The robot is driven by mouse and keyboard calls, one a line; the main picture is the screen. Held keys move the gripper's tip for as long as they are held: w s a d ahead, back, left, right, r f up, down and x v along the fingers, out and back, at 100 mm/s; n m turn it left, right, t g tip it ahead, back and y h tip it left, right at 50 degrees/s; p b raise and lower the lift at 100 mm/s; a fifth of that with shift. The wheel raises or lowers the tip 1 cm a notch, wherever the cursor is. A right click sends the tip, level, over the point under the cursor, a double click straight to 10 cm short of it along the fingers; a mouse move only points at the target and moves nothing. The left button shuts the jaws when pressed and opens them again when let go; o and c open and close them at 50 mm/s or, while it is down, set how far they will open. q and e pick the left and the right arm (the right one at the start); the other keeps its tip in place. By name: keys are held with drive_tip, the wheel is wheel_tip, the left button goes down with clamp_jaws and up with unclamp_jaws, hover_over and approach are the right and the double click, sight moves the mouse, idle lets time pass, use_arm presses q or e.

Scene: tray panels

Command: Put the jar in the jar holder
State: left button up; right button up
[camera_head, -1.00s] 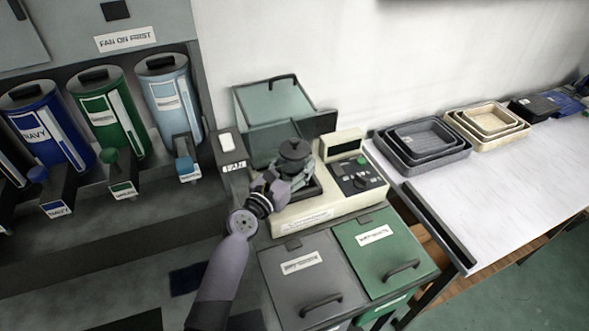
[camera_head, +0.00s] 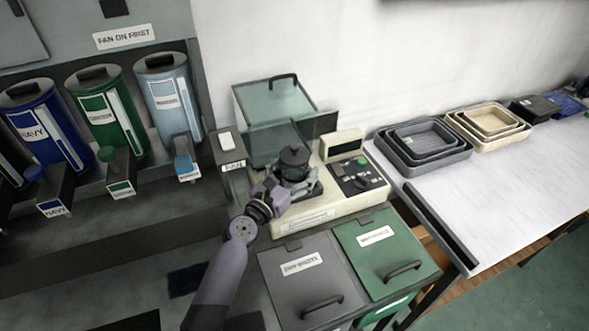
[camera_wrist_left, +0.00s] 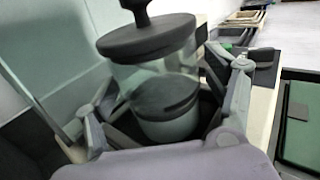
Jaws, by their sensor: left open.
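The jar (camera_head: 295,157), with a dark knobbed lid, stands on the cream machine (camera_head: 318,214) in the head view. In the left wrist view the jar (camera_wrist_left: 168,72) shows clear walls and dark contents, slightly tilted in the picture. My left gripper (camera_head: 284,184) is at the near side of the jar, with its open fingers (camera_wrist_left: 165,95) on either side of it. I cannot tell whether they touch it. The jar's base is partly hidden by the gripper. I cannot pick out a jar holder for certain. My right gripper is not in view.
A clear raised cover (camera_head: 275,105) stands behind the jar. A control panel (camera_head: 358,178) is on its right. Grey (camera_head: 300,283) and green (camera_head: 388,262) lidded bins are in front. Grey trays (camera_head: 465,158) and cream trays lie on the white table (camera_head: 510,200). Coloured canisters stand left.

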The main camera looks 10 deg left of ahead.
use_arm(q)
drive_tip(key=shift+r, duration=0.1)
drive_tip(key=b+v, duration=0.1)
drive_tip(key=v, duration=1.1)
drive_tip(key=shift+r, duration=0.1)
